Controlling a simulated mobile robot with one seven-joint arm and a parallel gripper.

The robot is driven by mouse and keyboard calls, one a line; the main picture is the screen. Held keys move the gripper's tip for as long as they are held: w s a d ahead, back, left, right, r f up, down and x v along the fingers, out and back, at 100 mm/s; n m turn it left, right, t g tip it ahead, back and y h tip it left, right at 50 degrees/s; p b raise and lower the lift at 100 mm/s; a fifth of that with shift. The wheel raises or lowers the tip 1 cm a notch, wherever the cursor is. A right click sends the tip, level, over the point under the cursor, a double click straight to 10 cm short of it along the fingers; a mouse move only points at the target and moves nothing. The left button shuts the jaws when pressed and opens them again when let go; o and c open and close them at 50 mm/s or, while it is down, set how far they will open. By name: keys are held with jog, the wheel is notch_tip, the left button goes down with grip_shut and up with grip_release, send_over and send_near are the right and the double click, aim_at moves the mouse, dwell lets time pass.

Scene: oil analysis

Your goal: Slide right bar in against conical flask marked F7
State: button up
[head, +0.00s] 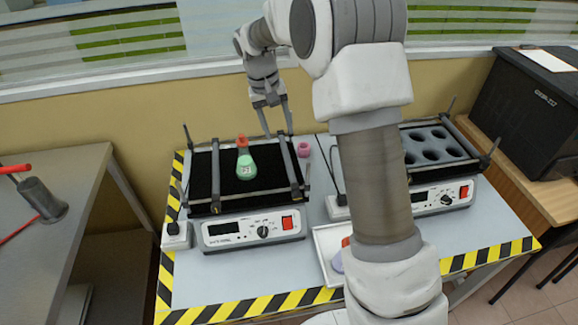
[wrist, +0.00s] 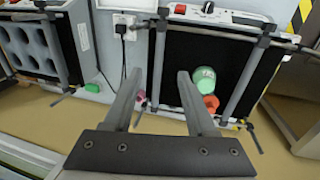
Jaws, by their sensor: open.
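The conical flask (head: 246,168) is green with an orange stopper and a small label too small to read surely. It stands on the black platform of the left shaker (head: 229,198); it also shows in the wrist view (wrist: 204,78). The right bar (head: 289,168) is a grey bar across the platform, right of the flask with a gap between them. My gripper (head: 277,134) is open over the bar's far end. In the wrist view its fingers (wrist: 161,74) appear on either side of the bar (wrist: 159,50), with nothing clamped.
A left bar (head: 215,175) crosses the platform left of the flask. A pink object (head: 304,150) sits on the table right of the shaker. A second shaker (head: 436,190) with a holed block stands at right, partly behind my arm. A white tray (head: 325,242) lies in front.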

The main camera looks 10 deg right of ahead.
aim_at(291, 175)
jog(key=d+f, duration=0.1)
jog(key=f, duration=0.4)
jog(key=d+f+p, duration=0.1)
jog(key=f, duration=0.5)
jog(key=d+f, duration=0.1)
jog(key=f, duration=0.5)
jog(key=shift+d+f, duration=0.15)
jog(key=shift+d, duration=0.05)
grip_shut()
